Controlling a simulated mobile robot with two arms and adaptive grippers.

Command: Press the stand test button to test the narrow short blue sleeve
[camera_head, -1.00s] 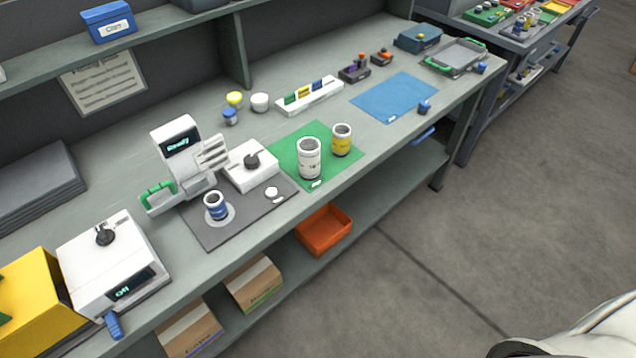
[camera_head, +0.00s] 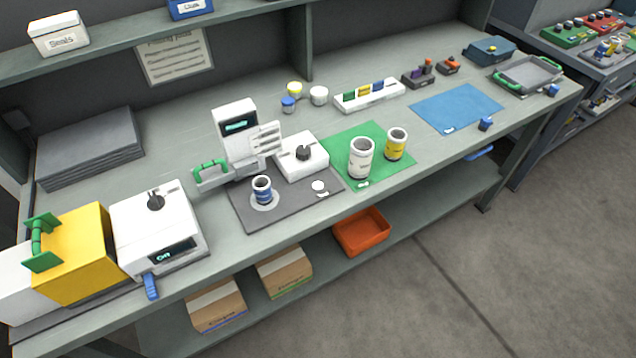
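The narrow short blue sleeve (camera_head: 262,189), blue with a pale band and an open dark top, stands upright on a light round disc (camera_head: 265,205) on the dark grey mat. The test stand (camera_head: 236,135) rises behind it, with a lit display too small to read surely and a green handle at its left. A white round button (camera_head: 319,186), seemingly the stand test button, lies at the right front of the mat, apart from the sleeve. Neither of my grippers is in view.
A white box with a black knob (camera_head: 303,156) stands behind the button. A green mat (camera_head: 397,174) with white and yellow sleeves lies to the right. A white machine (camera_head: 150,230) and a yellow box (camera_head: 75,258) stand at left. A blue mat (camera_head: 455,105) is clear.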

